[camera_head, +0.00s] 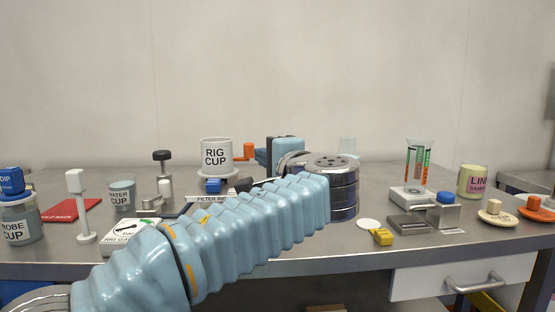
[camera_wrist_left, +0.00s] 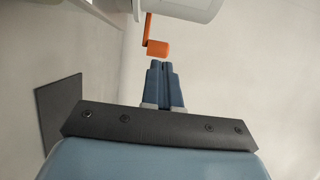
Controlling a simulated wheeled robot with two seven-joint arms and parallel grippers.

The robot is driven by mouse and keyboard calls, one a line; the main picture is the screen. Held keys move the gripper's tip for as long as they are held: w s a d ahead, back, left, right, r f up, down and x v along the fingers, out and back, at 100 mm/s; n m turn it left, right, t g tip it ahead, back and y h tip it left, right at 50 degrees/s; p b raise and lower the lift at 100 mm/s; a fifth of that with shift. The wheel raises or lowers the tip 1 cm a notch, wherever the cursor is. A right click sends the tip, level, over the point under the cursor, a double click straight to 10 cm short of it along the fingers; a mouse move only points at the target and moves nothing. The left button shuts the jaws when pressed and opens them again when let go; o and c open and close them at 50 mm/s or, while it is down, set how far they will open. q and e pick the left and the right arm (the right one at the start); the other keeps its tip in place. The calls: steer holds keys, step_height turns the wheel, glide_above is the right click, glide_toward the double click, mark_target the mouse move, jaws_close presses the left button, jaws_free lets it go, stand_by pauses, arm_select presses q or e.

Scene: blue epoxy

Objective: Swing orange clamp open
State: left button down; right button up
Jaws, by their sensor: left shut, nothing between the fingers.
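The orange clamp (camera_head: 246,151) sticks out to the right of the white RIG CUP (camera_head: 216,152) in the head view. In the left wrist view the clamp (camera_wrist_left: 158,48) is an upright bar with a block at its lower end, beside the white cup body (camera_wrist_left: 185,8). My left gripper (camera_head: 258,156) comes in from the right, its blue fingers pointing at the clamp. In the wrist view the fingers (camera_wrist_left: 161,66) are shut together and empty, their tips just short of the orange block with a small gap. My right gripper is not in view.
My left arm covers the table's middle. A dark round stack (camera_head: 334,190) stands right of the gripper. A white-and-glass stand (camera_head: 408,194), yellow block (camera_head: 382,237) and LINK can (camera_head: 473,181) are at right. A WATER CUP (camera_head: 122,195) and white post (camera_head: 80,207) are at left.

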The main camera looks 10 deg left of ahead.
mark_target(251, 149)
arm_select(q)
steer(key=shift+x, duration=2.05)
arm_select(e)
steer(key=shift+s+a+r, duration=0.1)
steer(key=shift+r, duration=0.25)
arm_select(q)
steer(key=shift+p, duration=0.4)
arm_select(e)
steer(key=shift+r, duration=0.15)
